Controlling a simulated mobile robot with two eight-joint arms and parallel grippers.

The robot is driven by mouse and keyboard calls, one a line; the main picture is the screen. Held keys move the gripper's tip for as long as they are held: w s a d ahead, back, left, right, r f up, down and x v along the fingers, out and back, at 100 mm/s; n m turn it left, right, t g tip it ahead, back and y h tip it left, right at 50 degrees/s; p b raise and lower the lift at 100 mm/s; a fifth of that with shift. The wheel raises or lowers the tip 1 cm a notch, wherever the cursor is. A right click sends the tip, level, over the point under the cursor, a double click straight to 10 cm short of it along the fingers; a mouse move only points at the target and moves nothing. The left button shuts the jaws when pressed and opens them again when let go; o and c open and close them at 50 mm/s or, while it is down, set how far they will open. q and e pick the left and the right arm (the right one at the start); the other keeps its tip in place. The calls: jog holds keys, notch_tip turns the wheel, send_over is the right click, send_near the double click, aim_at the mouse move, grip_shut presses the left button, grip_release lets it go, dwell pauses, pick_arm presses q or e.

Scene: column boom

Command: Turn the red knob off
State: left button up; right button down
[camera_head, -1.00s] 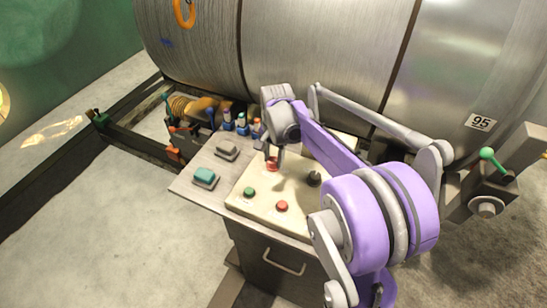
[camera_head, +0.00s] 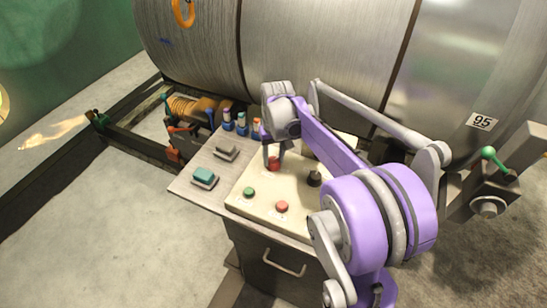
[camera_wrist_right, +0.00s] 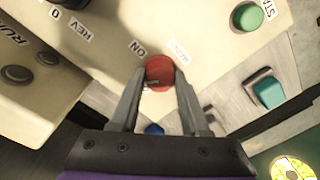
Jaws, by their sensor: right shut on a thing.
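The red knob (camera_head: 274,164) stands on the cream panel (camera_head: 262,205) of the control desk, near its back edge. In the right wrist view the red knob (camera_wrist_right: 159,72) sits between the fingertips of my right gripper (camera_wrist_right: 158,85), which is shut on it from both sides. A label reading "ON" lies beside the knob. In the head view my right gripper (camera_head: 273,150) comes down onto the knob from above, and its arm hides part of the panel's right side. My left gripper is not in view.
A green button (camera_head: 249,192), a red button (camera_head: 282,206) and a black knob (camera_head: 314,178) are on the same panel. A teal block (camera_head: 204,176) and a grey block (camera_head: 226,151) lie on the desk to the left. A large metal drum (camera_head: 330,50) stands behind.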

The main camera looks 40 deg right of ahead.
aim_at(274, 158)
jog(key=n, duration=0.3)
jog(key=shift+n, duration=2.1)
jog(key=shift+c, duration=1.9)
grip_release()
notch_tip(274, 158, up, 11)
jog(key=shift+d, duration=0.2)
jog(key=shift+w+f, duration=0.1)
jog(key=shift+f, duration=0.05)
